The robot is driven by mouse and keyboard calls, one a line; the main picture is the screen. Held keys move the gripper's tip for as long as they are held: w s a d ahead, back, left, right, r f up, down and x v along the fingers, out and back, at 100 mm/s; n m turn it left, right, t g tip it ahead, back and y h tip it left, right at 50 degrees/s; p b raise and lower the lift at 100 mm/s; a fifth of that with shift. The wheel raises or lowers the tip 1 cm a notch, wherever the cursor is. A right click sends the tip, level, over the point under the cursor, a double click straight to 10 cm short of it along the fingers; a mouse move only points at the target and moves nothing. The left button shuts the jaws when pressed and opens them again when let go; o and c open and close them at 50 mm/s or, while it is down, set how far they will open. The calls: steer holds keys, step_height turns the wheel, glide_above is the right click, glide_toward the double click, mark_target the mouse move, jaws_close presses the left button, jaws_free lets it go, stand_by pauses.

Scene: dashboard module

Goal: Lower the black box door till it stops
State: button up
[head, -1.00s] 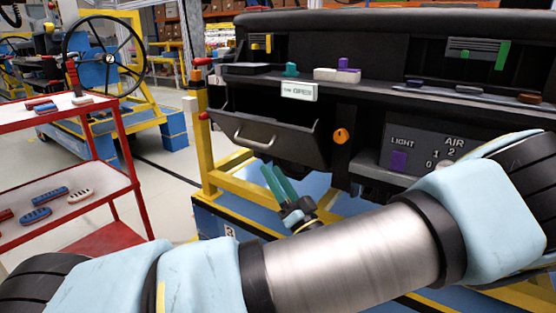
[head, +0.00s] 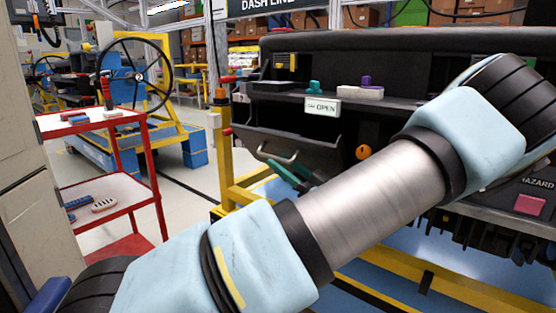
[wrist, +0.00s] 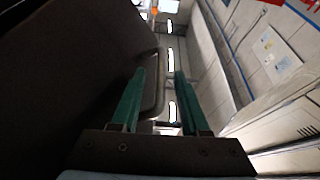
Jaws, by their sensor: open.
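The black box door (head: 318,153) hangs tilted partly open in the dashboard, a dark gap above it, with a pale bar handle (head: 279,157) on its front. My gripper (head: 286,171) has green fingers and is right at the handle, just below it. In the wrist view the fingers (wrist: 160,74) are apart. The handle (wrist: 158,88) shows between them, closer to the left finger; contact cannot be told. The door's dark face (wrist: 75,75) fills the left of that view. My arm hides part of the dashboard below the door.
A yellow frame post (head: 225,155) stands left of the door. A red cart (head: 120,190) with tools is farther left.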

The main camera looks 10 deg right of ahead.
steer(key=shift+x, duration=0.95)
steer(key=shift+c, duration=0.2)
jaws_close()
stand_by(0.6)
